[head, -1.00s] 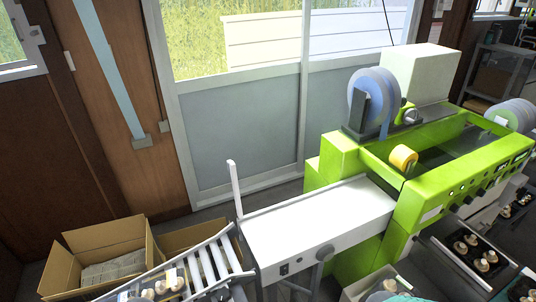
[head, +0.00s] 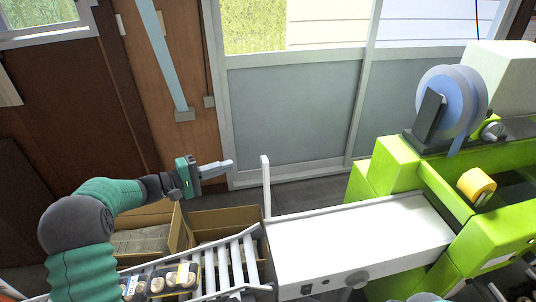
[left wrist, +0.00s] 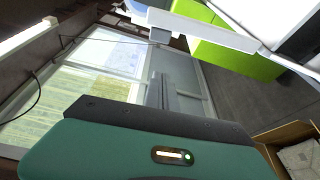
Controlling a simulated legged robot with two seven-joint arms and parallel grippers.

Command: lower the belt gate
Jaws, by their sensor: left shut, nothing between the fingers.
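The belt gate (head: 266,186) is a thin white bar standing upright at the left end of the white belt (head: 355,240). My left gripper (head: 231,163) is shut and empty. It points right, toward the upper part of the gate, and in the head view a gap shows between its tips and the bar. In the left wrist view the closed grey fingers (left wrist: 160,90) show above the green gripper body. A pale bar (left wrist: 200,30) crosses above them there; I cannot tell whether it is the gate or the belt's edge. My right gripper is not in view.
A roller chute (head: 232,262) with packed mushroom trays (head: 160,282) leads up to the belt from the left. Open cardboard boxes (head: 222,221) stand behind it. The green machine (head: 395,165) with its film roll stands at the right. Glazed doors (head: 290,110) are behind.

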